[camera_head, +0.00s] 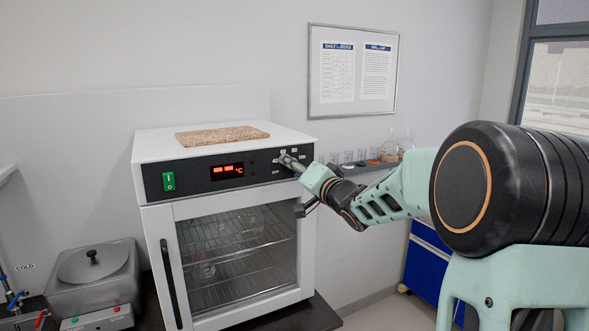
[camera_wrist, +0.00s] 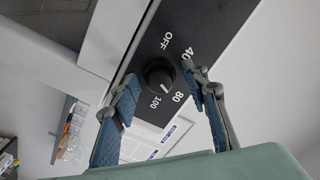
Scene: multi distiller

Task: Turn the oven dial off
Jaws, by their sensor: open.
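The oven (camera_head: 228,190) is a white cabinet with a glass door and a black control panel. Its black round dial (camera_wrist: 157,72) shows in the wrist view, with OFF, 40, 80 and 100 printed around it. I cannot clearly tell which mark the dial points to. My gripper (camera_head: 290,162) is at the right end of the panel. In the wrist view its two blue-padded fingers (camera_wrist: 160,80) are open, one on each side of the dial. I cannot tell whether they touch it.
A brown board (camera_head: 221,135) lies on the oven top. A green switch (camera_head: 169,181) and a lit red display (camera_head: 227,171) are on the panel. A grey lidded bath (camera_head: 93,278) stands at lower left. Glassware (camera_head: 391,147) stands on a shelf behind my arm.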

